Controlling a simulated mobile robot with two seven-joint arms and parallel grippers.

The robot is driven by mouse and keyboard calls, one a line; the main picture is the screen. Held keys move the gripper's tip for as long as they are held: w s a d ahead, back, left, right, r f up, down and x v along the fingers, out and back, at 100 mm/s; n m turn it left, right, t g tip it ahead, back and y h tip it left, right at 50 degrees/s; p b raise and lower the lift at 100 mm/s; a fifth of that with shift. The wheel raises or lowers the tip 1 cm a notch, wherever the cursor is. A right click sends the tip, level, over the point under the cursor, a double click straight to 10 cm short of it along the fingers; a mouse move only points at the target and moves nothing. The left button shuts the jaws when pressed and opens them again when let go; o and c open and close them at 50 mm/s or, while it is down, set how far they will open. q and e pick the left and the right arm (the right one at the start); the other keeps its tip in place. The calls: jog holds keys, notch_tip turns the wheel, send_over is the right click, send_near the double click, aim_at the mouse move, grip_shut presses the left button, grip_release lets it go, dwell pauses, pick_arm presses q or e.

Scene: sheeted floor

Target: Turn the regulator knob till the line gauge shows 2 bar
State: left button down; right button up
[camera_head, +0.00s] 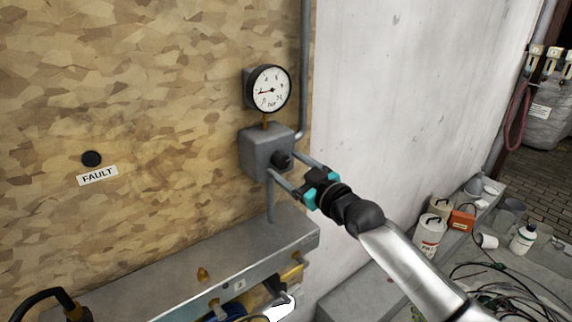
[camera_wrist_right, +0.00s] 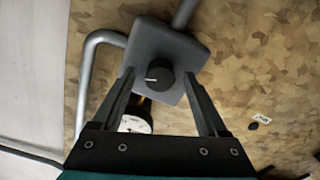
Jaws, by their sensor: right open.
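The line gauge (camera_head: 268,88), a round white dial with a black rim, stands above the grey regulator block (camera_head: 258,150) on the wall. The dark regulator knob (camera_head: 281,160) sticks out of the block's front. In the right wrist view the knob (camera_wrist_right: 159,75) bears a white line pointing left, and the gauge (camera_wrist_right: 135,123) is partly hidden. My right gripper (camera_head: 284,163) is open, its fingertips on either side of the knob with gaps visible in the wrist view. My left gripper is not in view.
Grey pipes (camera_head: 305,70) run up and beside the block. A metal ledge (camera_head: 180,282) lies below. A FAULT label (camera_head: 97,175) with a black button (camera_head: 91,158) is on the wall at left. Bottles, containers and cables lie on the right.

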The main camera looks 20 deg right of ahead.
jog(key=shift+w+a, duration=0.2)
jog(key=shift+w, duration=0.3)
jog(key=shift+c, duration=0.3)
grip_shut()
